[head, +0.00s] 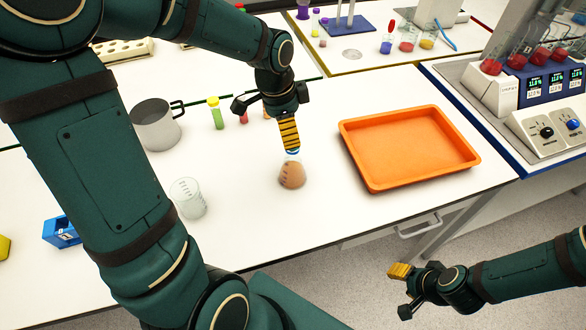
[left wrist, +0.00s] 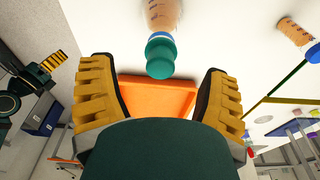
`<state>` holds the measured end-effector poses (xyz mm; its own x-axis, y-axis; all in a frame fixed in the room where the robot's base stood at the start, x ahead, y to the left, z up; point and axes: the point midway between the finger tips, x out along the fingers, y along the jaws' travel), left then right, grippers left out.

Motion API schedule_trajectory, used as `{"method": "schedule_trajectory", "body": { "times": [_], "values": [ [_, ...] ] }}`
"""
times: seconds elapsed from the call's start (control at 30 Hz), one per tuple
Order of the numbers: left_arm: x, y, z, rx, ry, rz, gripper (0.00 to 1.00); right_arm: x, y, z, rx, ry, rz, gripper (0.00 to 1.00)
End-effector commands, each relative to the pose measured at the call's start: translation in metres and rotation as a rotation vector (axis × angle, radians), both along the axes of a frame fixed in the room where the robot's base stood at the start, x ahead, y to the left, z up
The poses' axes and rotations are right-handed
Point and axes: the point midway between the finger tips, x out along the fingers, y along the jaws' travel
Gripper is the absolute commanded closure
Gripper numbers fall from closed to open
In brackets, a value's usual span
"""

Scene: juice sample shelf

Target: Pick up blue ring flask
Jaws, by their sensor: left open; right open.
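A conical flask (head: 292,175) with orange-brown contents stands on the white bench, left of the orange tray. A little blue shows at its neck, just under my left gripper (head: 289,143). The left gripper points down over the flask, open. In the left wrist view, a peach-coloured flask (left wrist: 164,13) with a blue ring and a green stopper (left wrist: 160,56) is at top centre, ahead of the gap between the open yellow fingers (left wrist: 160,105). I cannot tell whether a finger touches it. My right gripper (head: 402,290) is open and empty, off the bench's front edge.
An orange tray (head: 408,148) lies right of the flask. A beaker (head: 188,198), a grey metal jug (head: 155,125) and a green vial (head: 215,113) stand to the left. Another blue-ringed container (left wrist: 290,25) is at upper right in the left wrist view.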

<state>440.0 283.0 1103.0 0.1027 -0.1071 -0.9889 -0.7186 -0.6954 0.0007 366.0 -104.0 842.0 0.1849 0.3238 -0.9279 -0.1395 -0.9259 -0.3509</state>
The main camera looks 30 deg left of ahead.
Motion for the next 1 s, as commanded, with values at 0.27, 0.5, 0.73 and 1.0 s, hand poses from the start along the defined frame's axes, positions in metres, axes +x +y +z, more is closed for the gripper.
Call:
{"method": "schedule_trajectory", "body": {
  "times": [0.27,0.5,0.73,1.0],
  "values": [
    [0.002,-0.002,-0.022,-0.001,0.001,0.002,0.24,0.0,0.0,-0.003,-0.001,0.0,0.0,0.53],
    [0.007,-0.006,-0.055,-0.001,0.003,0.001,0.24,0.0,0.0,-0.008,-0.002,0.0,0.0,0.53],
    [0.009,-0.007,-0.069,0.0,0.0,0.002,0.24,0.001,0.0,-0.01,-0.002,-0.001,-0.001,0.53],
    [0.009,-0.007,-0.069,-0.001,0.0,0.002,0.51,0.0,0.001,-0.01,-0.002,-0.001,0.0,0.53]
  ]
}}
